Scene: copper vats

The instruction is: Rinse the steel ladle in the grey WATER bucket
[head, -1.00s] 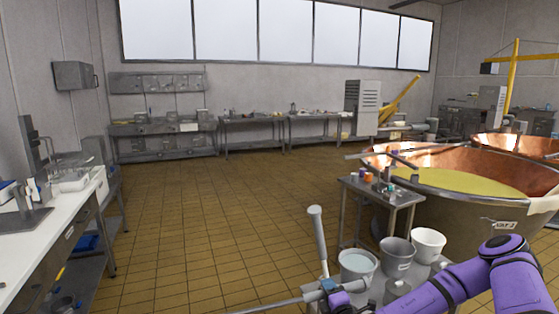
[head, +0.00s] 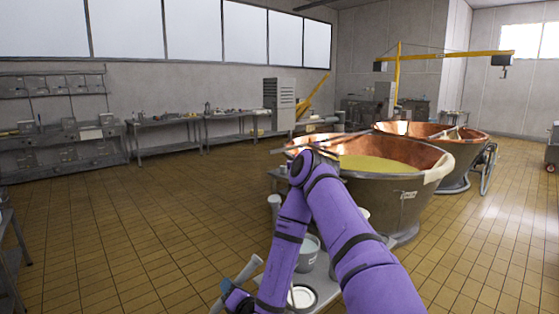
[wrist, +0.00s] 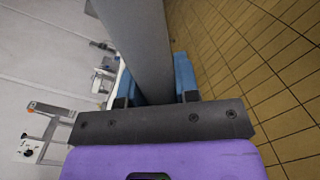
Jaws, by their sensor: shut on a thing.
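My gripper (head: 230,287) is low in the head view, left of the buckets, shut on a thick grey bar. The bar, which looks like the steel ladle's handle (head: 247,271), slants up to the right there. In the wrist view the handle (wrist: 141,35) runs between the blue fingers of my gripper (wrist: 161,82). The ladle's bowl is not seen. A grey bucket (head: 308,262) with pale contents stands right of my gripper, partly behind my purple arm. I cannot read a label, so I cannot tell if it is the WATER bucket.
A round vessel with a white inside (head: 302,297) sits low beside my arm. A white bucket rim (head: 363,213) shows past my arm. A large copper vat (head: 400,190) with yellow contents stands behind. Tiled floor (head: 150,230) is open to the left; benches line the back wall.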

